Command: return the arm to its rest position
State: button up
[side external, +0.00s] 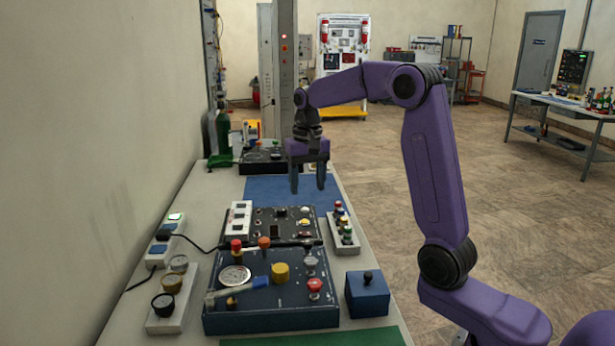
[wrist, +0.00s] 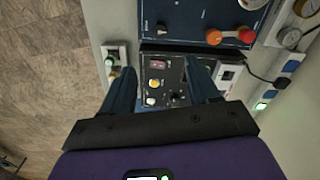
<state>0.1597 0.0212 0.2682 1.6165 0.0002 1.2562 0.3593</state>
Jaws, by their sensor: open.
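My purple arm reaches over the workbench from the right in the side external view. My gripper (side external: 308,180) points down, open and empty, above the blue mat and the far edge of the black control panel (side external: 285,224). In the wrist view, my gripper's two fingers (wrist: 163,85) stand apart with the black panel (wrist: 163,82) showing between and below them. Nothing is held. The gap in height between fingertips and panel is hard to judge.
A dark blue panel (side external: 270,306) with a gauge, knobs and a red button is nearer the camera. A grey column (side external: 284,70) stands behind. The wall runs along the left.

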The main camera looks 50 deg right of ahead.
jog(key=shift+r, duration=0.7)
jog(key=s+a+f+n, duration=0.3)
jog(key=s+a+n, duration=0.7)
jog(key=a, duration=0.4)
jog(key=s+f+n, duration=0.2)
jog(key=s+n, duration=0.2)
jog(key=s, duration=0.7)
jog(key=s+f+n, duration=0.3)
jog(key=s+n, duration=0.1)
jog(key=s, duration=0.8)
jog(key=shift+n, duration=0.4)
